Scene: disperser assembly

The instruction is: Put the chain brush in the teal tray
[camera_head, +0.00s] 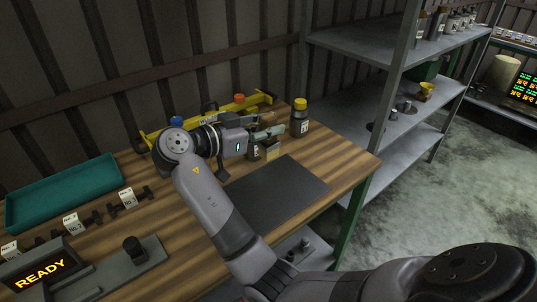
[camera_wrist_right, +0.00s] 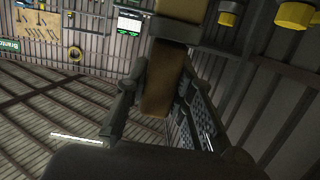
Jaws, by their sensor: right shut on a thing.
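The teal tray (camera_head: 65,192) lies on the left of the wooden bench in the head view and looks empty. My right gripper (camera_head: 268,133) is above the back of the bench, well to the right of the tray. It is shut on a brown piece, which looks like the chain brush (camera_wrist_right: 160,92), between the fingers in the right wrist view. In the head view the fingers largely hide the brush, so its full outline is unclear. My left gripper is not in view.
A dark bottle with a yellow cap (camera_head: 300,118) stands right of the gripper. A yellow rack (camera_head: 250,101) runs behind it. A dark mat (camera_head: 272,193) is bare. Numbered holders (camera_head: 128,198) and a READY display (camera_head: 42,273) stand in front of the tray.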

